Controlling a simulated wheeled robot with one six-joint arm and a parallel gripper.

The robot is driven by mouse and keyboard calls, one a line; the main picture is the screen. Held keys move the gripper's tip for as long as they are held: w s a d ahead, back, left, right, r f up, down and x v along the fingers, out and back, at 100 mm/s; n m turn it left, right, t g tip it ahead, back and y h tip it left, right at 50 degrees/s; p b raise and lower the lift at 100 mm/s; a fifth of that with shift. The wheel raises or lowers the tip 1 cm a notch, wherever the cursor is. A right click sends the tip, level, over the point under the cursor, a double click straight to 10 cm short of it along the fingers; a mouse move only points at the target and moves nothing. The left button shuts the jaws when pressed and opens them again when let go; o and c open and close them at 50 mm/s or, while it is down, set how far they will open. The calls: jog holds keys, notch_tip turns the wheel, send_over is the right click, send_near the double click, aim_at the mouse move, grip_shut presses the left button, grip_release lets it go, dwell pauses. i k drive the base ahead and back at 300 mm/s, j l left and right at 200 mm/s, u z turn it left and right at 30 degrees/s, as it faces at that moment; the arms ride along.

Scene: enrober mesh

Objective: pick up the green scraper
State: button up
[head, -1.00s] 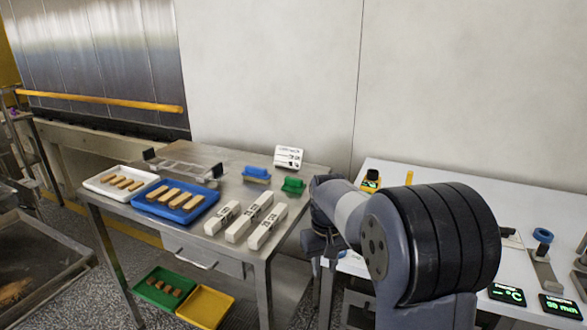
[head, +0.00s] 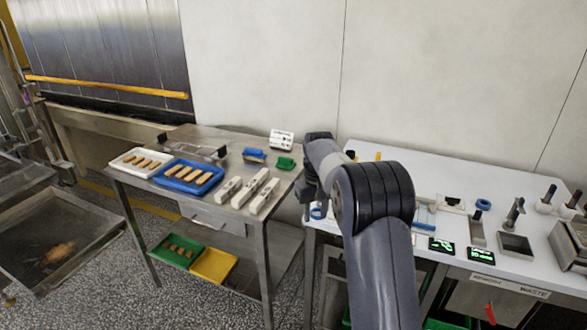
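A small green block-shaped thing (head: 286,163), which looks like the green scraper, lies on the steel table (head: 285,187) near its right back edge. My arm reaches up over the gap between the steel table and the white table. My gripper (head: 307,207) hangs at the end of the dark wrist, to the right of the green scraper and apart from it in the picture. Its fingers are too small and dark to tell whether they are open or shut. I see nothing held in it.
A blue-topped block (head: 254,154) and a white labelled holder (head: 281,139) are near the scraper. White bars (head: 248,187), a blue tray (head: 160,184) and a white tray (head: 117,167) share the table. The white table (head: 440,175) on the right holds tools and displays.

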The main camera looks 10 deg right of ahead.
aim_at(284, 163)
jog(key=i+j+z, duration=0.1)
jog(key=z, duration=1.2)
jog(key=i+j, duration=0.1)
jog(key=j, duration=0.45)
jog(key=i+j, duration=0.1)
jog(key=j, duration=0.4)
jog(key=i+j, duration=0.1)
jog(key=j, duration=0.45)
jog(key=i+j, duration=0.1)
jog(key=j, duration=0.45)
jog(key=i+j, duration=0.1)
jog(key=j, duration=0.4)
jog(key=i+j, duration=0.1)
jog(key=j, duration=0.45)
jog(key=i+j+z, duration=0.1)
jog(key=j, duration=0.45)
